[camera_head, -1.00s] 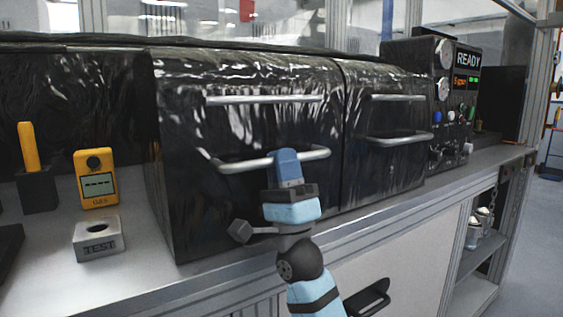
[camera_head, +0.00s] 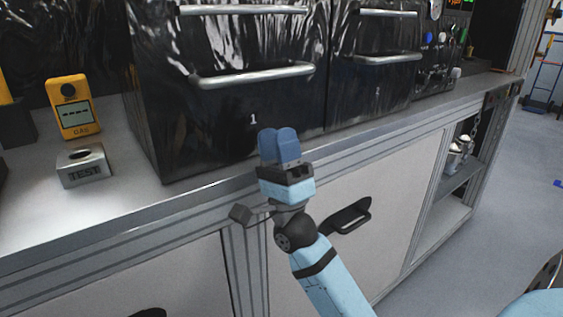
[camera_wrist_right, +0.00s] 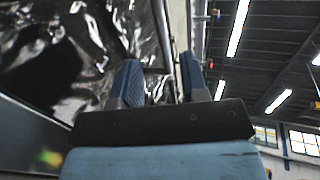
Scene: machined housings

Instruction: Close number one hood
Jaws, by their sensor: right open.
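The number one hood (camera_head: 225,115) is a glossy black housing marked "1" on the bench, with an upper metal bar handle (camera_head: 240,10) and a lower one (camera_head: 252,76). Its front panel comes down close to the bench top. My right gripper (camera_head: 279,135) is in front of the hood's lower edge, below the lower handle and apart from it, with blue fingers pointing up. In the right wrist view my right gripper (camera_wrist_right: 160,82) has its fingers apart with nothing held, and the hood's black surface (camera_wrist_right: 70,55) is on the left. My left gripper is not in view.
The number two hood (camera_head: 368,90) stands to the right, then a control panel (camera_head: 435,55). A yellow gas meter (camera_head: 73,108) and a TEST block (camera_head: 83,166) stand left on the bench (camera_head: 120,205). Cabinet doors with a black handle (camera_head: 348,215) lie below.

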